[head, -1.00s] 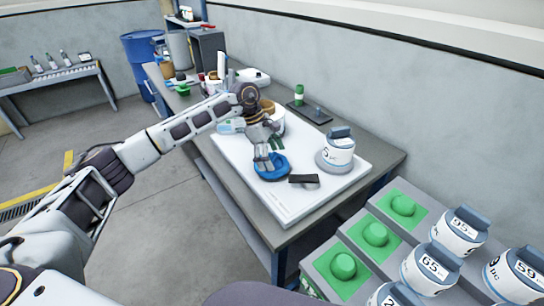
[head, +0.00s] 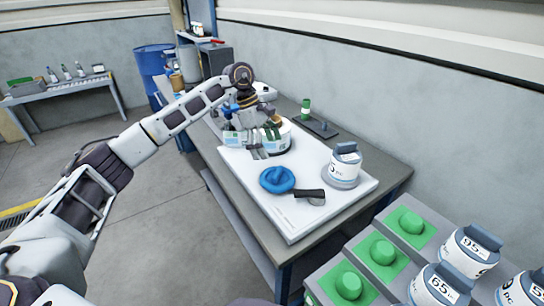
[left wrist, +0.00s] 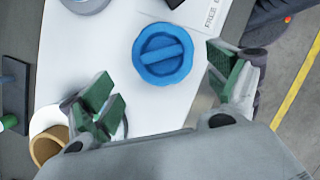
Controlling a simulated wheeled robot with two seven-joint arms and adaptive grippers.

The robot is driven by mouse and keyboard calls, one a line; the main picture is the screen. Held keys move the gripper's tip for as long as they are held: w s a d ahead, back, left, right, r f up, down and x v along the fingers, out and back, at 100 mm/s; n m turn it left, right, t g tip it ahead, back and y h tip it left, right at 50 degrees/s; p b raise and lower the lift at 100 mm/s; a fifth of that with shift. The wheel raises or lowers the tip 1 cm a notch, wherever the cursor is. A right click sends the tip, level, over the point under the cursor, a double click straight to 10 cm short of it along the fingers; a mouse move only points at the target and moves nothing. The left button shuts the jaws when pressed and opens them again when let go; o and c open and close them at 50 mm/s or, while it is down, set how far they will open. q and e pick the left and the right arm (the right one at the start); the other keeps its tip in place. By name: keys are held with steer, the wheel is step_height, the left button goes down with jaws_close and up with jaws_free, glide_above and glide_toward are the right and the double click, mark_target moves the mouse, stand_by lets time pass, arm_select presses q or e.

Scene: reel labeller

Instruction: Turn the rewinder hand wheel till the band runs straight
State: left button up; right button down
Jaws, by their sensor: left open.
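The blue hand wheel (head: 277,180) lies on the white board (head: 292,222) near its front left edge. In the left wrist view the wheel (left wrist: 162,54) shows a raised bar across its face, slightly tilted. My left gripper (head: 260,152) is open and empty, behind the wheel and clear of it in the head view. In the left wrist view its green-padded fingers (left wrist: 168,92) stand wide apart, with the wheel beyond them. A white roll (head: 284,146) is partly hidden behind the gripper. I cannot make out the band's run. My right gripper is not in view.
A grey and white canister (head: 344,164) stands on the board's right side. A dark flat piece (head: 309,194) lies beside the wheel. Green knobs (head: 382,251) and several numbered canisters (head: 468,252) stand at the front right. A black plate (head: 322,129) lies behind the board.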

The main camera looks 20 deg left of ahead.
arm_select(q)
steer(key=shift+v, duration=1.2)
steer(key=shift+c, duration=0.3)
